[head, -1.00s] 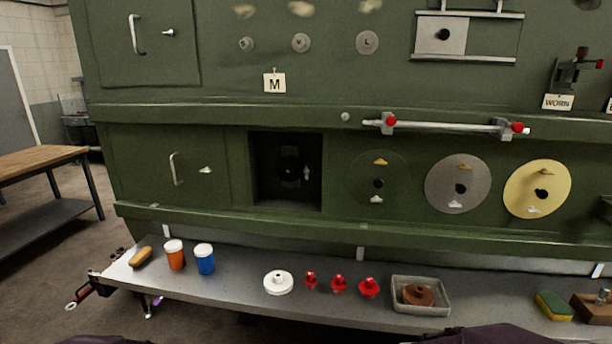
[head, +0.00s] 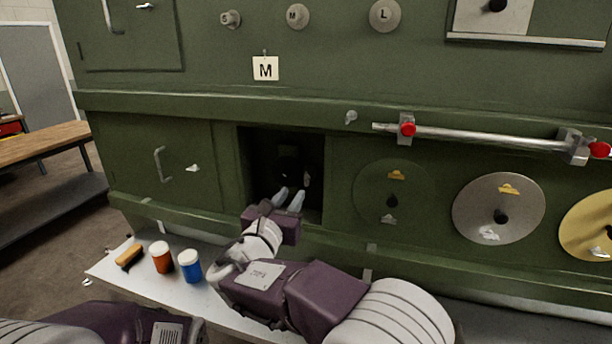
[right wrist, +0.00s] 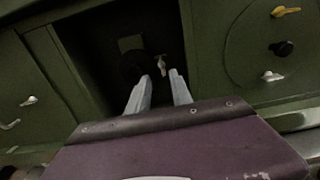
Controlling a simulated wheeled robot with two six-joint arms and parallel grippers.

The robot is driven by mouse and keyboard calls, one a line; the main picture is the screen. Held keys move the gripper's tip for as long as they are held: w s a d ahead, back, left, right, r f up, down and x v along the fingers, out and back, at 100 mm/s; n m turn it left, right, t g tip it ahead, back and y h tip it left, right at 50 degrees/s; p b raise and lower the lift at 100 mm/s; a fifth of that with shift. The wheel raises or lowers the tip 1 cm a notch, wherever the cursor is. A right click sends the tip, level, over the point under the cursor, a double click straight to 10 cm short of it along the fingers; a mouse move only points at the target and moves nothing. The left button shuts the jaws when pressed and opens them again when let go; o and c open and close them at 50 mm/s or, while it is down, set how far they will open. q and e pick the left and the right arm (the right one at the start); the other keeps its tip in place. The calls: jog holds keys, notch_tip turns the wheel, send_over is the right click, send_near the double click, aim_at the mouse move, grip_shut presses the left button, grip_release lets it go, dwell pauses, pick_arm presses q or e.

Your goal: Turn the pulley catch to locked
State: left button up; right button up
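The pulley (head: 287,170) is a dark round part inside the square recess (head: 252,165) in the green panel. The pulley catch (head: 307,180) is a small pale lever just right of it. In the right wrist view the catch (right wrist: 162,65) shows beyond and between the fingertips, with the dark pulley (right wrist: 131,66) to its left. My right gripper (head: 289,196) is at the recess opening, its two pale fingers apart with nothing seen between them. The fingertips look close to the catch; contact cannot be told. My left gripper is out of view; only part of my left arm shows.
The recess walls (right wrist: 75,55) closely surround the fingers. A green disc (head: 372,190) and a grey disc (head: 475,205) are to the right. A shelf (head: 215,300) below carries an orange jar (head: 162,260), a blue jar (head: 190,268) and a brush (head: 129,256).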

aim_at(305, 180)
jog(key=p+x, duration=0.2)
jog(key=x, duration=0.7)
jog(key=shift+w+d+f+p, duration=0.15)
jog(key=shift+f+p, duration=0.05)
jog(key=shift+p, duration=0.15)
grip_shut()
